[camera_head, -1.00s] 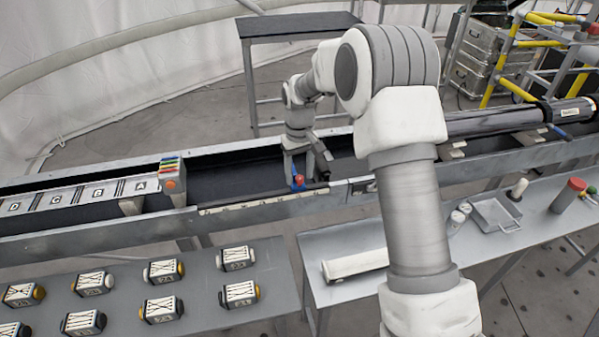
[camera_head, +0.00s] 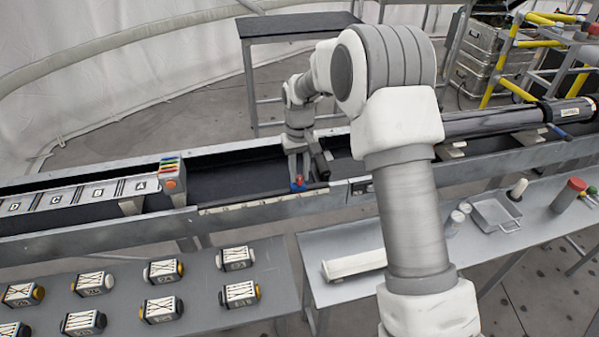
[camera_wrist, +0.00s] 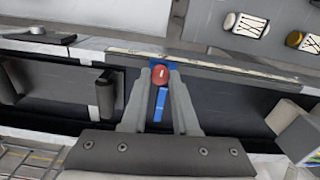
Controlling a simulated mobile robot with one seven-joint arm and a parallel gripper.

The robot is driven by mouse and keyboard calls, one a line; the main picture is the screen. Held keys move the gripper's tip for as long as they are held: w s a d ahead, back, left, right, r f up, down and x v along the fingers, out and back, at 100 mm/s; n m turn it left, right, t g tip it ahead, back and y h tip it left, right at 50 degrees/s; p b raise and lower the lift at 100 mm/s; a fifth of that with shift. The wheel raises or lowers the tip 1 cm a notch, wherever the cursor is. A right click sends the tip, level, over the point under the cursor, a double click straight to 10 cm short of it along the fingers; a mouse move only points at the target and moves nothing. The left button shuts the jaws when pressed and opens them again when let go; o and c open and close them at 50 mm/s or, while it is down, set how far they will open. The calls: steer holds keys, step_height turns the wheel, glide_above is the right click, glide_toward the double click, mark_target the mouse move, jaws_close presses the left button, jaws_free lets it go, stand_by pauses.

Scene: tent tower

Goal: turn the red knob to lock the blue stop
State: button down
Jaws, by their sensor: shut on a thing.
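The red knob (camera_wrist: 160,74) sits on top of the blue stop (camera_wrist: 159,105) at the near rail of the long trough. In the wrist view the knob lies between the fingertips of my gripper (camera_wrist: 161,78), which are closed on its sides. A blue arm of the stop points back toward the palm. In the head view my gripper (camera_head: 298,178) reaches down to the rail, and the blue stop (camera_head: 297,187) shows small below the red knob (camera_head: 299,179).
A pale scale strip (camera_head: 255,201) runs along the near rail. Left in the trough are lettered blocks (camera_head: 75,195) and an orange-buttoned post (camera_head: 172,183). A dark cylinder (camera_head: 490,122) lies at right. Several numbered modules (camera_head: 162,271) stand on the front bench.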

mark_target(299, 177)
steer(key=shift+m, duration=2.1)
steer(key=c, duration=0.7)
jaws_free()
step_height(299, 177, up, 18)
steer(key=shift+f+p, duration=0.25)
steer(key=shift+p, duration=0.35)
